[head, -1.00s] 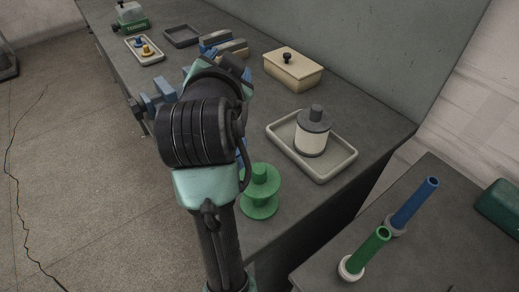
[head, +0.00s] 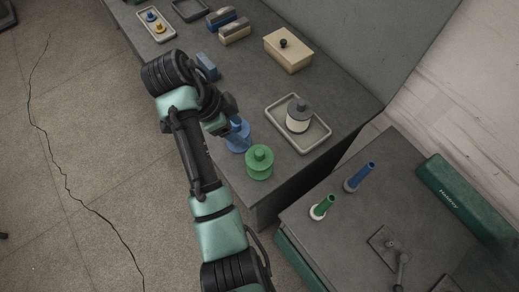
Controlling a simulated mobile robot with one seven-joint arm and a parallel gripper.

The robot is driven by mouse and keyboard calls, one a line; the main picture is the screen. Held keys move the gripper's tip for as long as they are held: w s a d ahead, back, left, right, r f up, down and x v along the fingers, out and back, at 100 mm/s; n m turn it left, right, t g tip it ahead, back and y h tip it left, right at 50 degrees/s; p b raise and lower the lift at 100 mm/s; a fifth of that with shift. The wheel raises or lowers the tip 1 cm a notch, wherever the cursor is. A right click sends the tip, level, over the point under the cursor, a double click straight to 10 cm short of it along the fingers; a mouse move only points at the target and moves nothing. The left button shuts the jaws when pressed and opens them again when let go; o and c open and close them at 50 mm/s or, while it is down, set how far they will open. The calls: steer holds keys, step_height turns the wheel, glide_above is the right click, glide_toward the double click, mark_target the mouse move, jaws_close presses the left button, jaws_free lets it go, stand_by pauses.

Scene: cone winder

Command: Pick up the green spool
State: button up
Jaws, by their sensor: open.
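The green spool (head: 259,162) stands upright on the grey bench near its front corner, in plain view in the head view. A blue spool (head: 238,136) stands just behind it and to the left, partly covered by my wrist. My gripper (head: 228,105) is at the end of the bent arm, over the bench behind the blue spool and up-left of the green one. It is open and apart from the green spool. Its fingertips are hard to make out.
A pale tray (head: 318,139) with a grey-topped white spool (head: 298,117) lies right of the green spool. A beige lidded box (head: 288,50) stands farther back. A lower surface at right holds a green peg (head: 322,207) and a blue peg (head: 360,177).

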steer(key=b, duration=0.2)
glide_above(259, 152)
steer(key=a, duration=0.2)
steer(key=shift+g, duration=0.3)
steer(key=f, duration=0.6)
steer(key=shift+s+f, duration=0.1)
steer(key=shift+s, duration=0.2)
steer(key=shift+a+p+x, duration=0.15)
steer(key=shift+p+x, duration=0.3)
steer(key=shift+x, duration=1.05)
steer(key=shift+a+p+x, duration=0.1)
steer(key=shift+p+x, duration=0.35)
steer(key=shift+x, duration=1)
steer(key=shift+f, duration=0.1)
jaws_close()
